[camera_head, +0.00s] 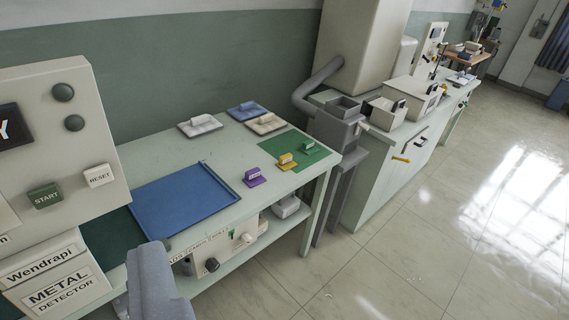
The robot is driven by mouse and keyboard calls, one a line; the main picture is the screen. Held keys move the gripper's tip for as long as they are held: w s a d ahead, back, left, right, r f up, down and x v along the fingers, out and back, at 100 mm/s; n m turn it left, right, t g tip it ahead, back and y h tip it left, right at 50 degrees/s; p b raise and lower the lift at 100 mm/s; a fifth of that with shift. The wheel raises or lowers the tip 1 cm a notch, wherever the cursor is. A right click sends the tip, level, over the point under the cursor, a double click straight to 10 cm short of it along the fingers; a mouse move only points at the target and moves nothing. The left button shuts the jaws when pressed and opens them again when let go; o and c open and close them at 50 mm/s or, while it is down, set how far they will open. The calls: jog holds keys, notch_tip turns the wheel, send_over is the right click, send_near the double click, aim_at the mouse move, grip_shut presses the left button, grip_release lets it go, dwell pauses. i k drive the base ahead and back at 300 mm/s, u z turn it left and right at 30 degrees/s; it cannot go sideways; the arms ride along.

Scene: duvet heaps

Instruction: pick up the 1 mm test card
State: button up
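Several small cards with upright tabs lie on the pale green table (215,150). A purple card (255,177) lies on the bare table top.
A blue tray (187,193) lies left of the cards, beside the metal detector (60,130). A grey hopper stand (338,130) is right of the table. Floor at right is clear.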

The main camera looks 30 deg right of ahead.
aim_at(286, 162)
jog(key=z, duration=0.05)
jog(key=i, duration=1.35)
jog(key=z, duration=0.5)
jog(key=i, duration=0.7)
jog(key=z, duration=0.2)
